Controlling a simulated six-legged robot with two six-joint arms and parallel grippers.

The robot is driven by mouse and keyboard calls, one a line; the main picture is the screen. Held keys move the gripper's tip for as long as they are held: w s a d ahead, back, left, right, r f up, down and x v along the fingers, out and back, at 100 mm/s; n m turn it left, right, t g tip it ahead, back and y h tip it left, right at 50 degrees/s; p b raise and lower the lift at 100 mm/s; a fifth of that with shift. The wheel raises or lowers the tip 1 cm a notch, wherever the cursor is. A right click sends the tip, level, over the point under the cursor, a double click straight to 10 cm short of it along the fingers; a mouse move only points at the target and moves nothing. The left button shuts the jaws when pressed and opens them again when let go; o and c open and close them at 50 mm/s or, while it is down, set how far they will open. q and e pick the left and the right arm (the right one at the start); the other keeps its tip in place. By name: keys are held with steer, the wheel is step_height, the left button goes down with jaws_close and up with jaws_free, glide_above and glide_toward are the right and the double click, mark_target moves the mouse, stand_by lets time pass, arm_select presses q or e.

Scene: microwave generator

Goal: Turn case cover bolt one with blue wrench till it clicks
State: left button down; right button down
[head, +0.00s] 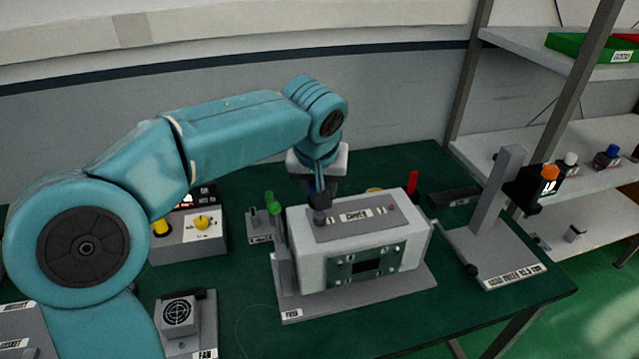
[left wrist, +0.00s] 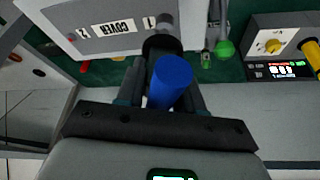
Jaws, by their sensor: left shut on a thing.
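My left gripper (head: 318,186) comes down over the left end of the grey cover (head: 352,222), which lies on top of a white case (head: 308,262). In the left wrist view, the left gripper (left wrist: 161,78) is shut on the blue wrench (left wrist: 171,80), whose blue body stands between the fingers. The wrench's dark head is at the cover's end marked 1. It overlaps a round grey knob there, bolt one (left wrist: 165,20); I cannot tell whether it is seated on it. The cover (left wrist: 100,29) shows labels 1 and 2. My right gripper is not in view.
The case stands on a grey plate (head: 290,314) on the green table. A panel with yellow knobs (head: 201,223) is at left, a fan unit (head: 181,315) in front of it. A grey post stand (head: 495,205) is at right. Green-topped posts (head: 271,202) stand close left of the case.

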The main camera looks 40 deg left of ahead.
arm_select(q)
steer(key=shift+m+h, duration=0.3)
steer(key=shift+m, duration=0.6)
